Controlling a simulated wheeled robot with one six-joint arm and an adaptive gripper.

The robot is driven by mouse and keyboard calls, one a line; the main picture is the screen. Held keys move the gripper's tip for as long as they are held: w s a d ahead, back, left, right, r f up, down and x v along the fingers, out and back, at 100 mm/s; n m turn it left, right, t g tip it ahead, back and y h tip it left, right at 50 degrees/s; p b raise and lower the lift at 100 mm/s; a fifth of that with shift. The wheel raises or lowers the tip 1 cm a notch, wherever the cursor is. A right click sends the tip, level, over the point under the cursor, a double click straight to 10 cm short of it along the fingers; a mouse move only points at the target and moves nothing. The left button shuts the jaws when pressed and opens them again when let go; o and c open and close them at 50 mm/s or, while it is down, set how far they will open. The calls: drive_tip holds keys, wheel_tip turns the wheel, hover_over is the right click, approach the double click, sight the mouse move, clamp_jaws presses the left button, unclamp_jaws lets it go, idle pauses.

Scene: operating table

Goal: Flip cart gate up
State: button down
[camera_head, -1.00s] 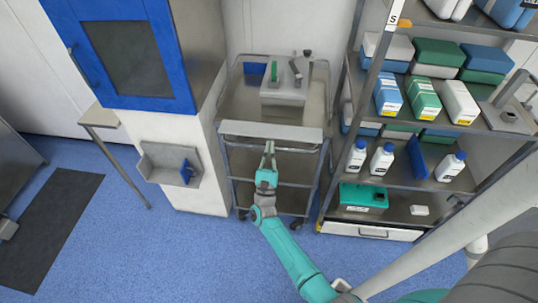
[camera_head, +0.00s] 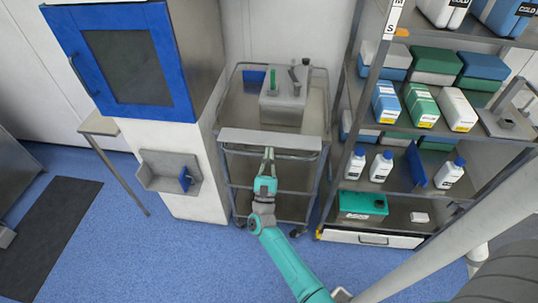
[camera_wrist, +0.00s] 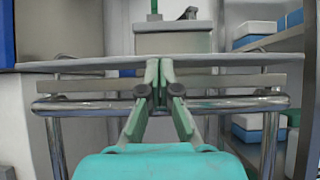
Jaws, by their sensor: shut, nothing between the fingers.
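The metal cart (camera_head: 235,103) stands between the cabinet and the shelf rack. Its gate (camera_head: 245,136) is a pale flat panel along the cart's front top edge, above a front rail. In the wrist view the gate (camera_wrist: 80,64) shows nearly edge-on as a thin strip across the picture, with the chrome rail (camera_wrist: 75,105) below it. My gripper (camera_head: 268,152) is shut and empty at the middle of the cart's front. In the wrist view its fingertips (camera_wrist: 158,68) overlap the gate's strip at its middle; I cannot tell whether they touch it.
A grey box (camera_head: 285,108) with a green item stands on the cart top. A blue-doored cabinet (camera_head: 135,60) is close on the left. The rack at right holds boxes and white bottles (camera_head: 381,167). The blue floor (camera_head: 170,250) in front is mostly clear.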

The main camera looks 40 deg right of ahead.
sight(269, 144)
drive_tip(key=shift+r, duration=0.25)
drive_tip(key=shift+w+d+r+g+y, duration=0.15)
drive_tip(key=shift+r+g+y, duration=0.5)
drive_tip(key=shift+r, duration=0.4)
drive_tip(key=shift+w+d+r+g+y, duration=0.1)
drive_tip(key=shift+r+g+y, duration=0.35)
drive_tip(key=shift+r+y, duration=0.45)
drive_tip(key=shift+w+d+r, duration=0.2)
drive_tip(key=shift+d+r, duration=0.1)
drive_tip(key=shift+r, duration=0.35)
drive_tip(key=shift+w+d+r, duration=0.2)
drive_tip(key=shift+d+r, duration=0.05)
drive_tip(key=shift+r, duration=0.35)
drive_tip(key=shift+w+d+r, duration=0.4)
drive_tip(key=shift+d+r, duration=0.15)
drive_tip(key=shift+r, duration=0.05)
drive_tip(key=shift+x, duration=0.95)
drive_tip(key=shift+a+r, duration=0.1)
drive_tip(key=shift+r, duration=0.05)
